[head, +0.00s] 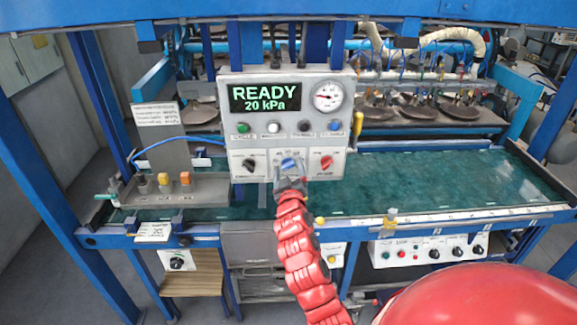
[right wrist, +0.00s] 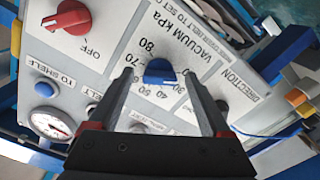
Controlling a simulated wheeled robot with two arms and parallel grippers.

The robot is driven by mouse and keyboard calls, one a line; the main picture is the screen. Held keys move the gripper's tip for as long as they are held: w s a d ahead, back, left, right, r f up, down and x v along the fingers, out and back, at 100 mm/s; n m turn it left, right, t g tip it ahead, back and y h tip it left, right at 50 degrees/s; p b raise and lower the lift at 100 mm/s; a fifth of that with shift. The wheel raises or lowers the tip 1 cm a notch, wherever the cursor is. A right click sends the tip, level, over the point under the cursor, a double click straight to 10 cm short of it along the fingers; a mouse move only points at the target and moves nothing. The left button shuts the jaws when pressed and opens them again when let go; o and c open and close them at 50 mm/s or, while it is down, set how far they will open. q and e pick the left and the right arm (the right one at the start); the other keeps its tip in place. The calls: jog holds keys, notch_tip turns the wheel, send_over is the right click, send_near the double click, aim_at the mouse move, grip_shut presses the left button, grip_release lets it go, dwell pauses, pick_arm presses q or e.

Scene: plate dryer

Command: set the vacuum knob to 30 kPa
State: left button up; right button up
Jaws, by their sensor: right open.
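The blue vacuum knob (head: 289,163) sits in the lower middle of the grey control panel (head: 225,140). The panel display (head: 265,98) reads "READY 20 kPa". In the right wrist view the knob (right wrist: 159,71) has "VACUUM kPa" and a scale of numbers printed around it. My right gripper (head: 289,177) is at the panel in front of the knob, and its fingers (right wrist: 158,82) are open, one on either side of the knob. I cannot tell whether they touch it. The knob's pointer setting is hard to read. My left gripper is not in view.
A red knob (head: 327,162) is right of the blue one, a black direction knob (head: 249,164) left. A row of buttons (head: 273,128) and a round gauge (head: 328,96) are above. A green belt (head: 420,180) runs behind the panel.

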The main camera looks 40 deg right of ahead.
jog(key=shift+w+d, duration=0.1)
jog(key=shift+w, duration=0.05)
grip_shut()
jog(key=m+b, duration=0.2)
jog(key=b, duration=0.2)
jog(key=m+b, duration=0.2)
jog(key=b, duration=0.3)
jog(key=m+b, duration=0.2)
jog(key=b, duration=0.2)
jog(key=shift+f+m, duration=0.25)
jog(key=shift+m, duration=0.05)
jog(key=shift+r+m+b, duration=0.15)
jog(key=shift+m+b, duration=0.45)
jog(key=shift+b, duration=0.45)
grip_release()
jog(key=shift+r, duration=0.1)
